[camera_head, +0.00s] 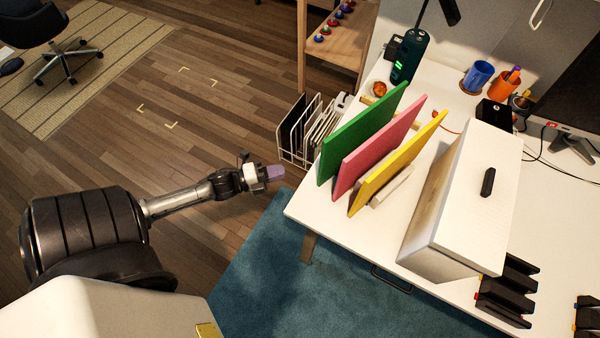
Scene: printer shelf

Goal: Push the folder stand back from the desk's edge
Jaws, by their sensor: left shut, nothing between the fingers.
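The folder stand (393,187) is a pale rack near the desk's left edge. It holds a green folder (355,137), a pink folder (376,150) and a yellow folder (398,163) upright, and they hide most of it. The front ends of the folders are close to the edge of the white desk (330,215). My left gripper (275,172) is shut and empty, just off the desk's left edge. It points at the folders, with a gap between it and the green one. My right gripper is not in view.
A white box with a black handle (470,195) stands right of the folders. A dark green device (408,58) and an orange-red round item (380,88) are behind the stand. A wire rack (300,130) stands on the floor beyond the desk's left edge. Black holders (507,290) sit at front right.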

